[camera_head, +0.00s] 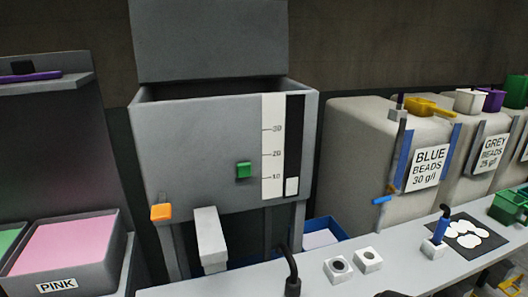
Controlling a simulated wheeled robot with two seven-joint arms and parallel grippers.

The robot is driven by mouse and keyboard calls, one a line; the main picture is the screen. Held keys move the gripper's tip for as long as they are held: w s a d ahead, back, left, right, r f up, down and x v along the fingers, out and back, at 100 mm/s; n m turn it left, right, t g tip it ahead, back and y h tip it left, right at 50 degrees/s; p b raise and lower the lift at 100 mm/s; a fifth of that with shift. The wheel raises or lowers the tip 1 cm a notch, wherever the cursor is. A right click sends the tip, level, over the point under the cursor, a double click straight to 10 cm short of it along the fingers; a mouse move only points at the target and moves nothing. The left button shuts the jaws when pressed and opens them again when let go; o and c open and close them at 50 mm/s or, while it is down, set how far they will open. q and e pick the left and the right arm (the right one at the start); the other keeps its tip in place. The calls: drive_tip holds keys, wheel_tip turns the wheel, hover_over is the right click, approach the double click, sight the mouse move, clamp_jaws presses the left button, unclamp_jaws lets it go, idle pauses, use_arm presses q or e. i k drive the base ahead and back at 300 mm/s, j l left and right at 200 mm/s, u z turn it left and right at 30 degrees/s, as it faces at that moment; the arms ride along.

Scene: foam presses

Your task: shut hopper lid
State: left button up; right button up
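The grey hopper (200,135) stands left of centre, with its top open and a dark interior just visible at the rim. Its lid (208,40) is a flat grey panel standing upright at the back edge, cut off by the top of the picture. The front carries a white level scale (273,140) marked 10, 20 and 30, a dark slot with a white block low in it, and a green block (243,171). Nothing is seen touching the lid.
An orange knob (161,213) and a grey block (209,240) are below the hopper. A pink bin (70,253) is at left. Bead containers, one labelled BLUE BEADS (428,168), stand at right. A counter (315,285) crosses the front, with a black curved piece (290,272) and small white blocks.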

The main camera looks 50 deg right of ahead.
sight(173, 41)
drive_tip(key=z, duration=1.3)
drive_tip(key=k+l+z, duration=0.1)
drive_tip(key=k, duration=0.05)
